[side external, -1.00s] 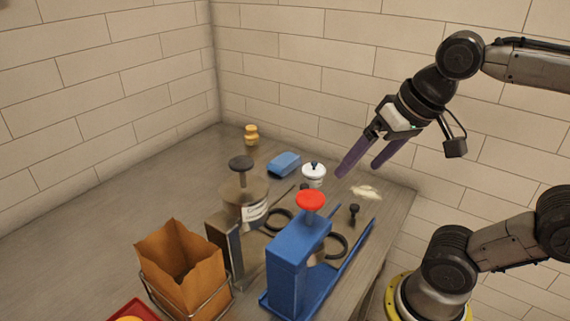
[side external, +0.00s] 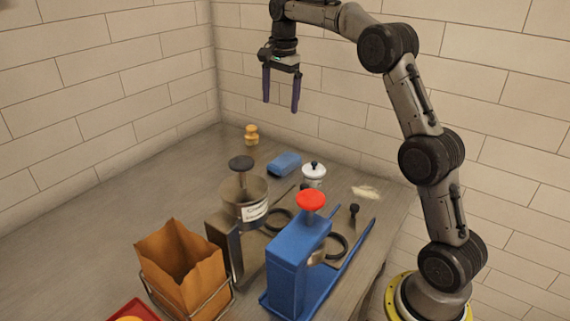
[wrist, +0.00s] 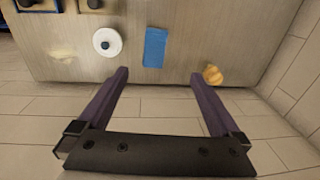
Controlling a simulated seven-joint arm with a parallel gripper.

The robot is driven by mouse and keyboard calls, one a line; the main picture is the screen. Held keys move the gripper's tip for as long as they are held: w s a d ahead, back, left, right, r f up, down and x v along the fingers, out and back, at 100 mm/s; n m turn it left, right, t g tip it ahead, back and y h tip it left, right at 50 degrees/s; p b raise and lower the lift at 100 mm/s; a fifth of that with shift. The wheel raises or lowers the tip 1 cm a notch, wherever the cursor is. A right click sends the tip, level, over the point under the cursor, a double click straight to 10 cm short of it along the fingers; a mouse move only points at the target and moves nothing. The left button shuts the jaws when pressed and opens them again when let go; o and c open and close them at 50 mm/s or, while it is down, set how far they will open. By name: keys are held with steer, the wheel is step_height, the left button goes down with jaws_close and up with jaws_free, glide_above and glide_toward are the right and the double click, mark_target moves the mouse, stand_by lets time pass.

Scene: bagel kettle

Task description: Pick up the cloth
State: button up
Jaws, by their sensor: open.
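The blue folded cloth (side external: 285,164) lies flat near the back of the table. It also shows in the wrist view as a blue rectangle (wrist: 155,47), just beyond the fingertips in the picture. My gripper (side external: 281,106) points down, high above the table's back part, clear of the cloth. Its purple fingers are spread with nothing between them, also in the wrist view (wrist: 158,73).
A white lidded jar (side external: 314,176) stands right of the cloth, and a yellow-orange object (side external: 251,135) sits behind left. In front are a labelled canister (side external: 243,199), a blue device with a red knob (side external: 290,265) and a paper bag (side external: 182,262). The table's left is clear.

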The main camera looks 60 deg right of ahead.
steer(key=d+f+g, duration=0.1)
steer(key=d+f, duration=0.3)
steer(key=f, duration=0.3)
glide_above(285, 159)
steer(key=shift+m, duration=0.3)
step_height(285, 159, down, 7)
steer(key=shift+s+d+r, duration=0.1)
steer(key=shift+s, duration=0.05)
steer(key=shift+f, duration=3)
steer(key=c, duration=1.3)
steer(key=shift+r, duration=0.15)
